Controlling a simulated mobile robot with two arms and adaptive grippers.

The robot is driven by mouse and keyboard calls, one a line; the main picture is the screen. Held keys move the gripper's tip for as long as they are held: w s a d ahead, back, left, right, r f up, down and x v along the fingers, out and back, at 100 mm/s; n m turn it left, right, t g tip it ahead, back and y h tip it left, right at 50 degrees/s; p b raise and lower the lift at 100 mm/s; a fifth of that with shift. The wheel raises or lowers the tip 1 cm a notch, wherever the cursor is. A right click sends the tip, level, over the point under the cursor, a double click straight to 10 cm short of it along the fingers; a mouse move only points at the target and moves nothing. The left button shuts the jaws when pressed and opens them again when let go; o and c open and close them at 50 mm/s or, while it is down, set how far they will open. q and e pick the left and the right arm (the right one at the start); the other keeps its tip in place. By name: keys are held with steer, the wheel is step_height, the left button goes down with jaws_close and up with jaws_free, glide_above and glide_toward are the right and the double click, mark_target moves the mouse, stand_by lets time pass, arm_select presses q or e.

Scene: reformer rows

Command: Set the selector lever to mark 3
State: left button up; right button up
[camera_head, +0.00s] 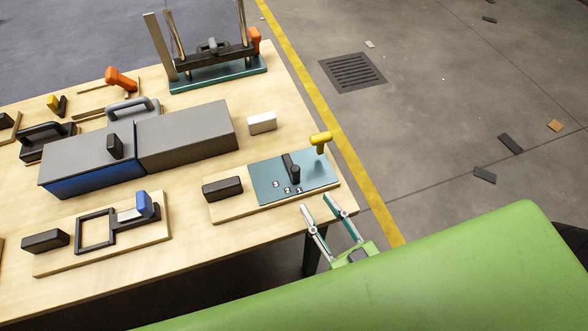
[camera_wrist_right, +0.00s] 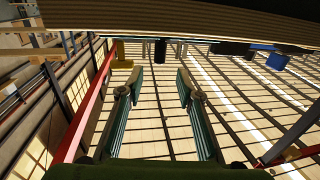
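The selector is a blue-grey plate (camera_head: 265,182) on a wooden base near the table's right front corner, in the head view. Small white number marks (camera_head: 287,190) lie along its front-left part; I cannot read them surely. A dark lever piece with a round post (camera_head: 295,174) stands on the plate. A yellow handle (camera_head: 321,139) rises at the plate's back-right edge; how it joins the dark piece is unclear. My right gripper (camera_head: 321,203) is open and empty, just off the table edge in front of the plate. Its spread fingers (camera_wrist_right: 160,85) show in the right wrist view. My left gripper is out of view.
A dark block (camera_head: 222,188) sits left of the plate, and a white block (camera_head: 262,123) behind it. A grey-and-blue box (camera_head: 90,165), a latch board (camera_head: 150,235) and a teal-based stand (camera_head: 218,77) share the table (camera_head: 190,213). Floor right of the table is clear nearby.

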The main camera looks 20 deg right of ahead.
mark_target(297, 176)
steer(key=w, duration=0.3)
steer(key=w+a, duration=0.1)
steer(key=w, duration=0.3)
steer(key=w+a+p, duration=0.1)
steer(key=w, duration=0.3)
steer(key=shift+a, duration=0.1)
steer(key=shift+c, duration=0.5)
